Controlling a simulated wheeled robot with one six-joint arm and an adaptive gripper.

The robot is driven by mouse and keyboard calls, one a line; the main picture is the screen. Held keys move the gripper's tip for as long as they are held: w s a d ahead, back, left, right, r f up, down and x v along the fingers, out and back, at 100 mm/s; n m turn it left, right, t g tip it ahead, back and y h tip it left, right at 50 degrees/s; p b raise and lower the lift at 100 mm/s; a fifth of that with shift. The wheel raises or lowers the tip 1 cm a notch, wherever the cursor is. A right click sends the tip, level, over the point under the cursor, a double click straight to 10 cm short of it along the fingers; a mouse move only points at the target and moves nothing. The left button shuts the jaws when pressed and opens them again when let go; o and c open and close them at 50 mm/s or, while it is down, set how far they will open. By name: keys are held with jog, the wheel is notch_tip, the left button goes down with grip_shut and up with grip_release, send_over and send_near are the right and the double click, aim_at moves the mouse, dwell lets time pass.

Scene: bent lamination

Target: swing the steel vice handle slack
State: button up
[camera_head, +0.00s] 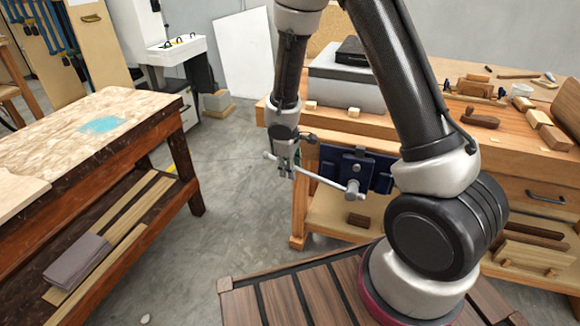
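A dark blue vice (348,163) is fixed to the front of the wooden workbench on the right. Its steel handle (321,179) is a thin bar running from upper left to lower right, with a knob at its left end and a round hub at its right. My gripper (287,172) points down at the left part of the handle, close to its knobbed end. The fingers overlap the bar in this view. They are too small to tell whether they are closed on the bar or only beside it.
The vice's workbench (520,160) carries a grey box (345,88), wood blocks and hand planes. Another worn bench (70,140) stands at left, with a folded cloth (78,260) on its lower shelf. Concrete floor (225,215) lies open between them.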

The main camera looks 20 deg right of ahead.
grip_shut()
jog(key=shift+f, duration=0.1)
